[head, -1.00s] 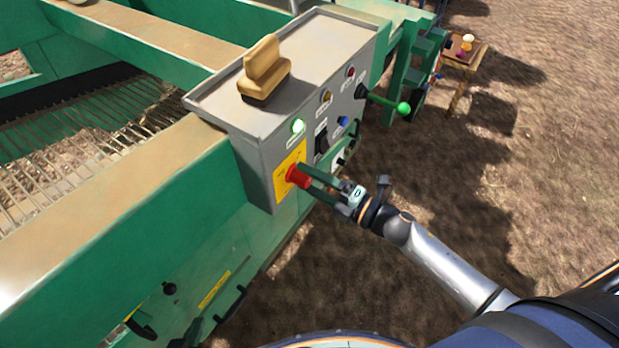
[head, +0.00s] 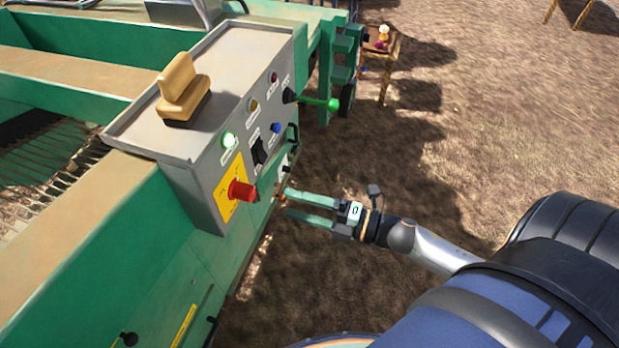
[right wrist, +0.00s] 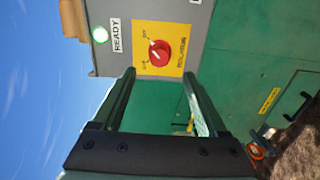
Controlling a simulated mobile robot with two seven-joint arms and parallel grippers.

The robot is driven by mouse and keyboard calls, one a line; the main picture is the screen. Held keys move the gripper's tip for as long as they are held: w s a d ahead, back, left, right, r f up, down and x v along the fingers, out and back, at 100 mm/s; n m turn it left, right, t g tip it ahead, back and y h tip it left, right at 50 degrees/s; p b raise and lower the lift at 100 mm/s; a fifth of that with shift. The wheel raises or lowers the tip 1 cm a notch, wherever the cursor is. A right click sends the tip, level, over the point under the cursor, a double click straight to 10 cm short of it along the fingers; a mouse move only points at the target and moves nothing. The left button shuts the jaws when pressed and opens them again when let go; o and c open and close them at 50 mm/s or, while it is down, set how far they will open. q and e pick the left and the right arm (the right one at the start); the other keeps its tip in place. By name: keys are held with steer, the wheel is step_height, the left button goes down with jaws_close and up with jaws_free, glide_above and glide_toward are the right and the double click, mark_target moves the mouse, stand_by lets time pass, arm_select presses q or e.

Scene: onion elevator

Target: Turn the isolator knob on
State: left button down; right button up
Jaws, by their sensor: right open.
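The red isolator knob (head: 242,190) sits on a yellow plate (head: 227,199) at the near end of the grey control box (head: 205,160). In the right wrist view the knob (right wrist: 159,52) faces me, with a white line running diagonally across it. Small marks on the yellow plate (right wrist: 174,36) are too small to read surely. My right gripper (head: 285,203) is open and empty, to the right of the knob and apart from it. In the right wrist view, its fingers (right wrist: 159,75) are spread below the knob. My left gripper is not in view.
A green lamp (head: 229,140) is lit beside a READY label (right wrist: 117,36). A green-tipped lever (head: 333,104) sticks out from the panel's far end. A wooden block handle (head: 183,88) stands on the box. The green frame (head: 120,235) lies left; open ground lies right.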

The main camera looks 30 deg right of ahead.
steer(key=shift+v, duration=1.2)
